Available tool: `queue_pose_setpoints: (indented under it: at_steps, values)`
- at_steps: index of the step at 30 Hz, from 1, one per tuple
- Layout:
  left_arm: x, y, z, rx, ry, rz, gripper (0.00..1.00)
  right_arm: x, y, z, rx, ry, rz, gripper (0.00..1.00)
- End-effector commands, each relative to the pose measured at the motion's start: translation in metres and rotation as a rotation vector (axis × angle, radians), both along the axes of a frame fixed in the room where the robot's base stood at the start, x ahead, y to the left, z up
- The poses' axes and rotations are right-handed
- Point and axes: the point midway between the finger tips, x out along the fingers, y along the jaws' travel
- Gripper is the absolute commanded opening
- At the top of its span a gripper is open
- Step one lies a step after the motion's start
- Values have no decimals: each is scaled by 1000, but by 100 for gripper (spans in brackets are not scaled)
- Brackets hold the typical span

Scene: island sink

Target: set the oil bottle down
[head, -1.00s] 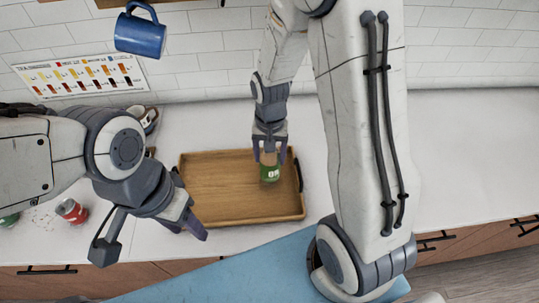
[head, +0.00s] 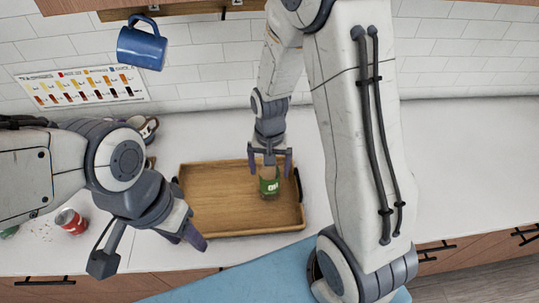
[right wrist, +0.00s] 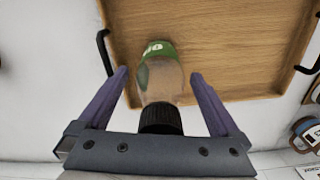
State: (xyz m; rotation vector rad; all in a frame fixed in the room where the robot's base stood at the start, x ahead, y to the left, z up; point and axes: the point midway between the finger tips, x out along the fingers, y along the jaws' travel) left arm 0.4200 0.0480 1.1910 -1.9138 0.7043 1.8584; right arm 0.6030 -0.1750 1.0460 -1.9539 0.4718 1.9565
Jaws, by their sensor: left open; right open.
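The oil bottle (head: 269,184) has a green label and stands on the wooden tray (head: 215,215), near its right side. In the right wrist view the bottle (right wrist: 160,82) shows its dark cap, clear shoulder and green label. My right gripper (head: 270,158) is open, with one finger on each side of the bottle and a gap at both sides. In the right wrist view the fingers of my right gripper (right wrist: 160,85) are spread around the bottle. My left gripper (head: 190,238) is over the tray's front left corner, empty; its fingers show only partly.
A red can (head: 70,221) lies on the counter at the left, with crumbs beside it. A blue mug (head: 142,44) hangs above a colour chart (head: 84,86) on the wall. The counter right of my right arm (head: 460,160) is clear.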

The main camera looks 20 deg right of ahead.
Motion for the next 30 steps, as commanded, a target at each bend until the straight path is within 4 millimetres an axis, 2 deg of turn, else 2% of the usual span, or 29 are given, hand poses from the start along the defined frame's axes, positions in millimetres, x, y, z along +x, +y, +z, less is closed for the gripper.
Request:
queue_pose_setpoints:
  at_steps: [12, 19, 21, 23, 26, 27, 30]
  values:
    - [0, 0, -9, 0, 0, 1, 50, 2, 0, 84, 0, -9, 0, 100]
    - [0, 0, -11, 0, 0, 1, 50, 1, 0, 111, 0, -4, 2, 100]
    - [0, 0, -11, 0, 0, 1, 50, -4, 7, 116, 2, -5, 33, 100]
    - [0, 0, -11, 0, 0, 1, 50, -13, 21, 121, 6, -8, 103, 100]
    - [0, 0, -11, 0, 0, 1, 50, -44, 59, 129, 20, -20, 315, 100]
    - [0, 0, -11, 0, 0, 1, 50, -61, 75, 132, 26, -25, 422, 100]
    - [0, 0, -11, 0, 0, 1, 50, -106, 104, 136, 45, -37, 679, 100]
